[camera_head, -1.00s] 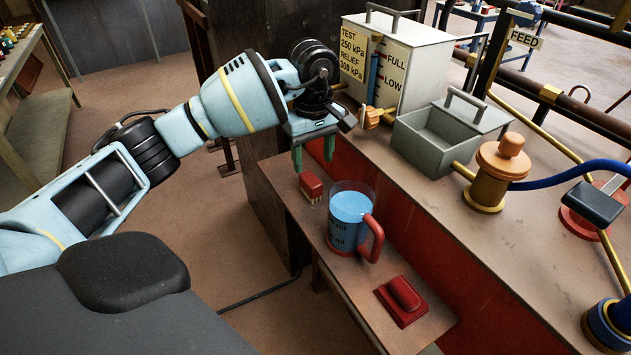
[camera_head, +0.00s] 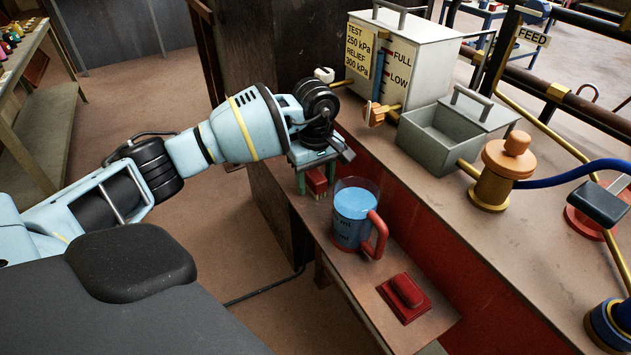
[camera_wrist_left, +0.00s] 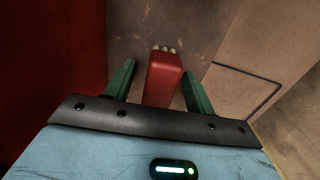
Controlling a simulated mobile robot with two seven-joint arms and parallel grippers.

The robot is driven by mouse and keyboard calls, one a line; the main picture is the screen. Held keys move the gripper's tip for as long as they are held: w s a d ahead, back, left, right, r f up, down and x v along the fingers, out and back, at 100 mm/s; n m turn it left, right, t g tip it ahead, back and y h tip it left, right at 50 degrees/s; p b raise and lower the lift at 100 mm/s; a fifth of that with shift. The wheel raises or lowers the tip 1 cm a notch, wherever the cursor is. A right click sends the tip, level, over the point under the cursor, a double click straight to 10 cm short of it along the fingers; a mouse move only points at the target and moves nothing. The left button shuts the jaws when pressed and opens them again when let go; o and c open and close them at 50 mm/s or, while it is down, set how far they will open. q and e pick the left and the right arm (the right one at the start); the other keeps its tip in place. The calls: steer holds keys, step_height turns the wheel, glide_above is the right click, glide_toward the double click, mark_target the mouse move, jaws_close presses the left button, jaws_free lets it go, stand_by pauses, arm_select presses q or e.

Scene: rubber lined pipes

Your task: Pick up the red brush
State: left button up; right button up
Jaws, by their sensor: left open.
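The red brush (camera_head: 318,181) is a small red block with pale bristles, on the far end of the low wooden shelf. My left gripper (camera_head: 316,183) is over it, pointing down, with its green fingers apart on either side. In the left wrist view the brush (camera_wrist_left: 164,76) shows between the two fingers (camera_wrist_left: 158,78), with visible gaps on both sides. Its bristle tips show at its far end. The gripper partly hides the brush in the head view. My right gripper is not in view.
A clear jug (camera_head: 355,215) of blue liquid with a red handle stands just right of the brush. A red block on a red base (camera_head: 404,297) lies nearer on the shelf (camera_head: 352,273). A workbench with a grey tank (camera_head: 395,65) and open box (camera_head: 445,135) rises behind.

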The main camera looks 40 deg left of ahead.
mark_target(314, 176)
arm_select(q)
steer(key=c, duration=1.1)
steer(key=shift+r, duration=0.1)
steer(key=shift+r, duration=0.4)
steer(key=r, duration=0.2)
steer(key=shift+s+r, duration=0.3)
steer(key=s, duration=0.5)
steer(key=s+r, duration=0.1)
steer(key=s, duration=0.4)
steer(key=s+b, duration=0.1)
steer(key=s, duration=0.4)
steer(key=shift+s+d+r, duration=0.2)
steer(key=shift+d, duration=0.1)
